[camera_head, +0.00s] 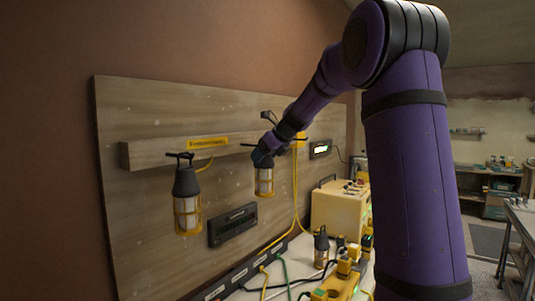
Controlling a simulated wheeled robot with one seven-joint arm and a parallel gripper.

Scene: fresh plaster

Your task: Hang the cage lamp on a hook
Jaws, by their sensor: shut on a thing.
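One cage lamp (264,183), with a dark top and a yellow cage around a pale tube, is upright in front of the wooden board (125,225). My gripper (262,157) is shut on its dark upper part, reaching in from the right. Whether this lamp touches a hook is hidden by my gripper and wrist. A second cage lamp (187,208) hangs upright at the left, below a dark hook (180,156) on the wooden rail (150,153). A third, similar lamp (321,250) stands on the bench at the lower right.
A yellow label (208,142) is on the rail. A dark panel (232,226) is fixed to the board between the two upper lamps. A cream box (338,210), a power strip (235,280), cables and yellow tools (340,284) crowd the bench. My purple arm covers the right middle.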

